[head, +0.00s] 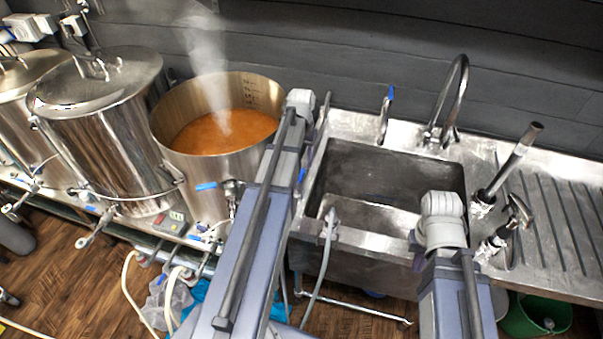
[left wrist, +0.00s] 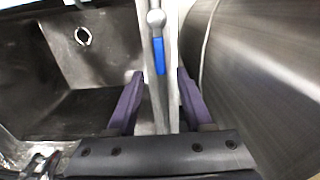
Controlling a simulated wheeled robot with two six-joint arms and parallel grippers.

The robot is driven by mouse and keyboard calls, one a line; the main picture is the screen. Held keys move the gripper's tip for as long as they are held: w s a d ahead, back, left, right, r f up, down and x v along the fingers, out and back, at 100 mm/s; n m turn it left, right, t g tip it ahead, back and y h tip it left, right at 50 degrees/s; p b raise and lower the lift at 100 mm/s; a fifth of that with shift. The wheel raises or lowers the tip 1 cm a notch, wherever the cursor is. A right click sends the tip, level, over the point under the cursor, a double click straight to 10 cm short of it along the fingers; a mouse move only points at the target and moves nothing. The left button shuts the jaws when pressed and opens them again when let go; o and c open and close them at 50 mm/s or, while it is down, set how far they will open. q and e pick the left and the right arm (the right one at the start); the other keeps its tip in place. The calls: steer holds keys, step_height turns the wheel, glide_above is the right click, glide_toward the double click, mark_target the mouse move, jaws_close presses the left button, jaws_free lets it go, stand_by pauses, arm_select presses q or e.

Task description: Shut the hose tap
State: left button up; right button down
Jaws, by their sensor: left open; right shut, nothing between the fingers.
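A tap with a grey rounded head (left wrist: 156,18) and a blue lever (left wrist: 159,56) shows in the left wrist view, over the strip between sink and kettle. My left gripper (left wrist: 160,75) is open, its purple fingers either side of the lever's lower end with gaps on both sides; I cannot tell the depth. In the head view a bit of blue lever (head: 302,174) shows beside my left arm, which hides most of that tap and gripper. My right gripper (head: 418,254) is shut and empty, mostly hidden behind its wrist at the sink's front edge.
The steel sink (head: 345,165) has a tall faucet (head: 460,75) and another blue-tipped fitting (head: 386,112) behind it. A steaming open kettle (head: 195,168) stands left. Metal fittings (head: 500,180) stand on the drainboard (head: 565,215). A grey hose (head: 325,255) hangs over the sink front.

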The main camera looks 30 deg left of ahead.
mark_target(302, 173)
arm_select(q)
step_height(302, 173, down, 5)
steer(key=b, duration=0.3)
steer(key=shift+r+b, duration=0.15)
steer(key=shift+b, duration=0.2)
jaws_close()
stand_by(1.0)
